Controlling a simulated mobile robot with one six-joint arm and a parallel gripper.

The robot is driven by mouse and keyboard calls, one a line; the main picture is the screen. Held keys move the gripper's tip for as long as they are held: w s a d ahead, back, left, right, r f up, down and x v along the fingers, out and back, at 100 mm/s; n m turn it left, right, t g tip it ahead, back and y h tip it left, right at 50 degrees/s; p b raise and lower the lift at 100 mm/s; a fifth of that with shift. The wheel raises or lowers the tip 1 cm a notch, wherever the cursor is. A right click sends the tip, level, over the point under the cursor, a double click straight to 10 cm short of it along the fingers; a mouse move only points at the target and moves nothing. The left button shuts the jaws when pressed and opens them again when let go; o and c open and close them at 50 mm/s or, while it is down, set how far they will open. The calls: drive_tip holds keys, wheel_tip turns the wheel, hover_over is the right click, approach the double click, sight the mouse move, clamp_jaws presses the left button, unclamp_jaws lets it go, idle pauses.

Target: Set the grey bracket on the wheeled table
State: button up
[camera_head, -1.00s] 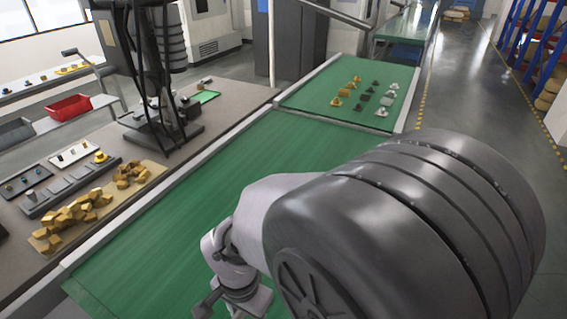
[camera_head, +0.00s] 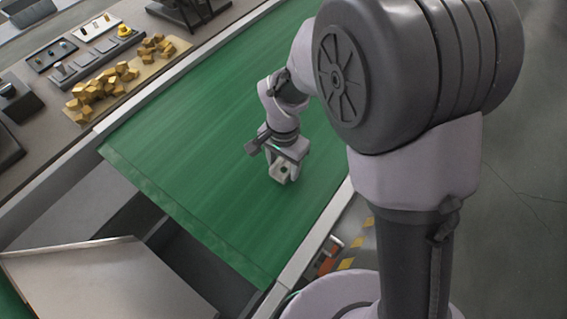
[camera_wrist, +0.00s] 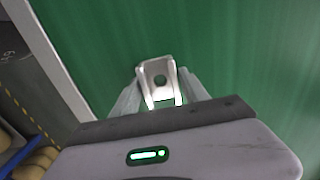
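The grey bracket (camera_wrist: 158,72), a small U-shaped metal piece with a round hole, sits between the two fingers of my gripper (camera_wrist: 160,92) in the wrist view. The fingers are shut on its sides. In the head view my gripper (camera_head: 283,168) points down over the green belt with the bracket (camera_head: 281,174) at its tips. I cannot tell how large the gap to the belt is. A grey metal top with a raised edge (camera_head: 95,285) at the lower left may be the wheeled table; no wheels show.
The green conveyor belt (camera_head: 190,120) is bare around my gripper and ends near the metal top, with a dark gap between. A bench (camera_head: 45,140) at the upper left holds yellow blocks (camera_head: 100,88) and small trays. Open floor (camera_head: 525,200) lies at the right.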

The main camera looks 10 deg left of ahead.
drive_tip(key=shift+o, duration=0.9)
drive_tip(key=shift+r, duration=0.1)
drive_tip(key=d+r+t+y+p, duration=0.1)
drive_tip(key=d+r+p, duration=0.15)
drive_tip(key=r, duration=0.75)
drive_tip(key=d+r+p, duration=0.1)
drive_tip(key=d+r, duration=0.3)
drive_tip(key=r, duration=0.5)
drive_tip(key=s+d+r+t+y, duration=0.1)
drive_tip(key=s+d+r+t, duration=0.5)
drive_tip(key=s+d, duration=0.7)
wheel_tip(320, 180, down, 9)
drive_tip(key=g+b, duration=0.1)
drive_tip(key=b, duration=0.9)
drive_tip(key=shift+w, duration=0.3)
drive_tip(key=shift+f, duration=0.1)
